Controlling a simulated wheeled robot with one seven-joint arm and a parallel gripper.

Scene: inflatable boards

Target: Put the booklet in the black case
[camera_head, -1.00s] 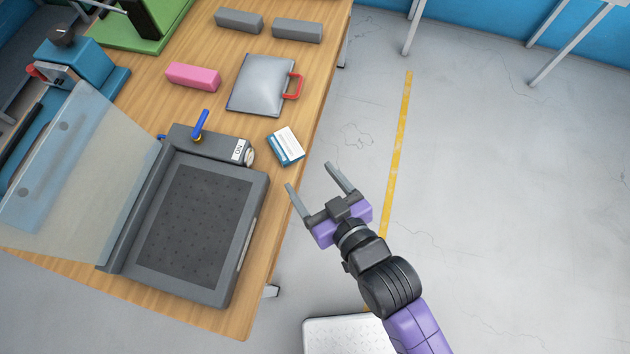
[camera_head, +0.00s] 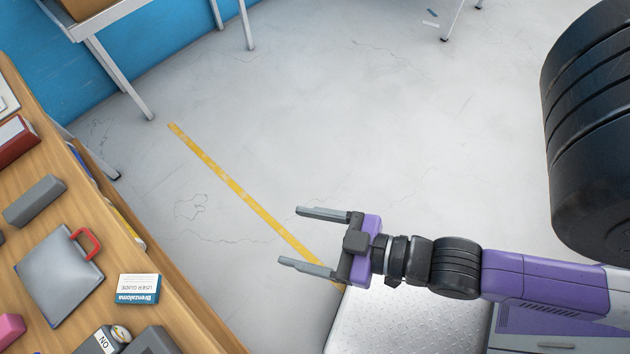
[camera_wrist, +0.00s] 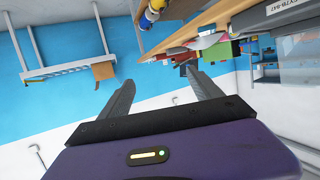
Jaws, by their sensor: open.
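The booklet (camera_head: 137,289), white and blue with "USER GUIDE" print, lies flat on the wooden workbench at lower left in the head view. My gripper (camera_head: 291,236) is open and empty, over the grey floor to the right of the booklet and apart from it. Its two spread fingers also show in the wrist view (camera_wrist: 160,88), with nothing between them. I cannot make out a black case in these views. A flat grey case-like object (camera_head: 58,275) with a red handle lies left of the booklet.
The workbench (camera_head: 185,325) fills the lower left. A grey block (camera_head: 34,200), a red binder (camera_head: 15,140), a pink block (camera_head: 10,330) and part of a dark device (camera_head: 150,342) are on it. A white-legged table (camera_head: 95,70) stands at the back left. The floor between is clear.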

